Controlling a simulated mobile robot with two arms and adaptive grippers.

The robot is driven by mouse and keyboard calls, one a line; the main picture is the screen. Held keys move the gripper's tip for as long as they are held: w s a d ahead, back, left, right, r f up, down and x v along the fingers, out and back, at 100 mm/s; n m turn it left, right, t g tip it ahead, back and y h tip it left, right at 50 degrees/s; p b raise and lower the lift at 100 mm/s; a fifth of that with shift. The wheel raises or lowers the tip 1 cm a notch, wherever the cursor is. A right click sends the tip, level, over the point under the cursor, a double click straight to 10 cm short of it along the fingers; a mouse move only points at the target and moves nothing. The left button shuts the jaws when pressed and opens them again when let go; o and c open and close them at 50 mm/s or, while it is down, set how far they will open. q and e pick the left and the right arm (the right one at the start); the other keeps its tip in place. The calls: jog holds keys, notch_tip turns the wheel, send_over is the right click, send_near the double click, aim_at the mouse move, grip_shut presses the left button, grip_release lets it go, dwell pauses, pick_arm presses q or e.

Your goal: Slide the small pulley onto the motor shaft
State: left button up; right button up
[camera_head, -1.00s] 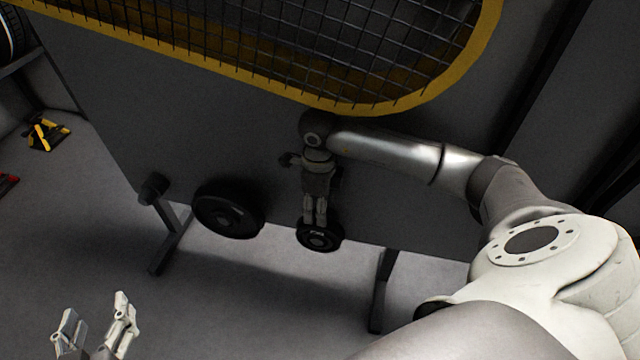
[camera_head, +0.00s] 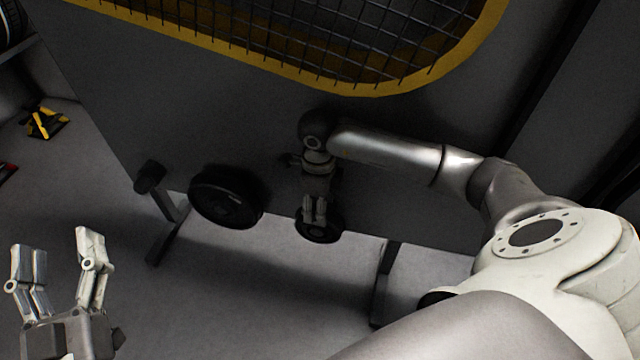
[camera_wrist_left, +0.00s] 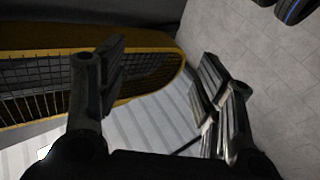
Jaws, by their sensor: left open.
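A small dark disc (camera_head: 319,230), which looks like the small pulley, shows at the panel's lower edge. My right gripper (camera_head: 314,215) points down over its upper part. Its fingers are close together. I cannot tell whether they grip the disc or only overlap it in view. A larger dark wheel (camera_head: 228,197) is to its left. I cannot make out the motor shaft. My left gripper (camera_head: 58,260) is open and empty at the lower left, well apart from the disc. The left wrist view shows its spread fingers (camera_wrist_left: 160,85).
A dark panel (camera_head: 130,90) carries a yellow-edged mesh guard (camera_head: 400,80); the guard also shows in the left wrist view (camera_wrist_left: 150,52). Panel legs (camera_head: 383,285) stand on the grey floor. A yellow and black object (camera_head: 44,123) lies far left. The floor between my left gripper and the panel looks clear.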

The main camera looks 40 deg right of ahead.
notch_tip(320, 180, down, 2)
jog(key=shift+f+b, duration=0.1)
jog(key=shift+b, duration=0.65)
pick_arm(q)
jog(key=s+r+t+h, duration=0.1)
jog(key=s+r+t, duration=0.3)
jog(key=r, duration=0.3)
jog(key=shift+s+a+t+h, duration=0.35)
jog(key=shift+a+t+h, duration=0.05)
jog(key=shift+t, duration=0.1)
pick_arm(e)
jog(key=shift+f, duration=0.15)
pick_arm(q)
jog(key=shift+r, duration=0.1)
pick_arm(e)
grip_shut()
pick_arm(q)
jog(key=shift+w, duration=0.2)
jog(key=shift+w+f+g, duration=0.3)
jog(key=shift+f+g, duration=0.1)
jog(key=shift+f, duration=0.15)
pick_arm(e)
jog(key=shift+r, duration=0.2)
